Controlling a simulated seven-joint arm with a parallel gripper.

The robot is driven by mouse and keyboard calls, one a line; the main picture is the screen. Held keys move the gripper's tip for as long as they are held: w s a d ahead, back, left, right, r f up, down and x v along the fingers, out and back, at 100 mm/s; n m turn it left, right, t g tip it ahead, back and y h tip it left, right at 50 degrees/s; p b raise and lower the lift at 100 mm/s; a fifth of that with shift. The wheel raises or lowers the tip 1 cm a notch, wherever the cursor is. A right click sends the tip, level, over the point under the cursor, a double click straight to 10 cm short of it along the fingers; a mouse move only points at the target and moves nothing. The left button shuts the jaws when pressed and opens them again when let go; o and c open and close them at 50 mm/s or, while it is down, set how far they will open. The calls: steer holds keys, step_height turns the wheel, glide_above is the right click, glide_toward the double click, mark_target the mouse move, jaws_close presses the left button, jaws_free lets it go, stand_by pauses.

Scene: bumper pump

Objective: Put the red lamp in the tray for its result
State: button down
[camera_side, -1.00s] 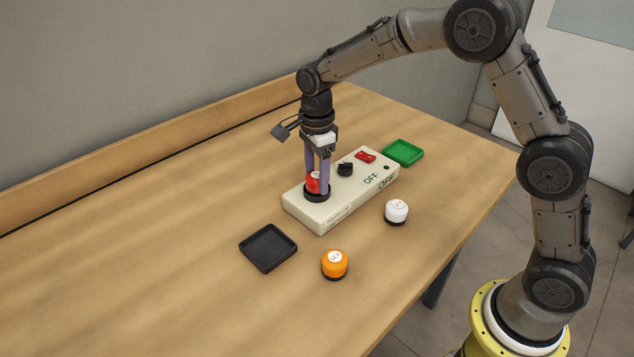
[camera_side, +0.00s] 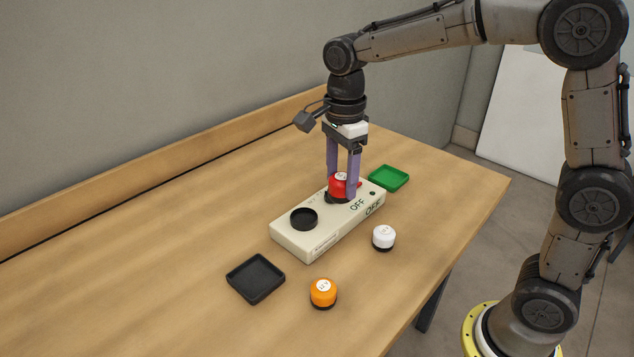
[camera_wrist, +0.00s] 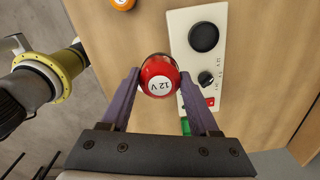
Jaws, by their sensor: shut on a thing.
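The red lamp (camera_side: 338,184) is between the fingers of my gripper (camera_side: 343,190), which is shut on it. In the wrist view the lamp (camera_wrist: 159,68) shows a white "12 V" label. A black tray (camera_side: 256,278) lies at the near left and a green tray (camera_side: 388,178) beyond the box's far end. Both trays are empty.
A white lamp (camera_side: 384,238) stands right of the box and an orange lamp (camera_side: 323,292) in front of it. The box's black knob (camera_wrist: 206,78) and red switch (camera_wrist: 210,102) show in the wrist view. The table's left side is clear.

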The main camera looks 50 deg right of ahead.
steer(key=shift+s+r+n, duration=1)
steer(key=shift+s+r, duration=0.05)
steer(key=shift+s, duration=0.8)
steer(key=d+f+m, duration=0.1)
steer(key=d+f, duration=0.1)
steer(key=d, duration=1)
steer(key=d+f+m, duration=0.1)
steer(key=d+f, duration=0.2)
steer(key=d, duration=0.8)
steer(key=w+d+f, duration=0.2)
steer(key=w+f, duration=0.1)
steer(key=w+d+f, duration=0.3)
steer(key=w, duration=0.1)
steer(key=w+d+f, duration=0.3)
steer(key=shift+w, duration=0.35)
steer(key=shift+w+f, duration=0.15)
steer(key=shift+f, duration=1.65)
steer(key=shift+f, duration=0.15)
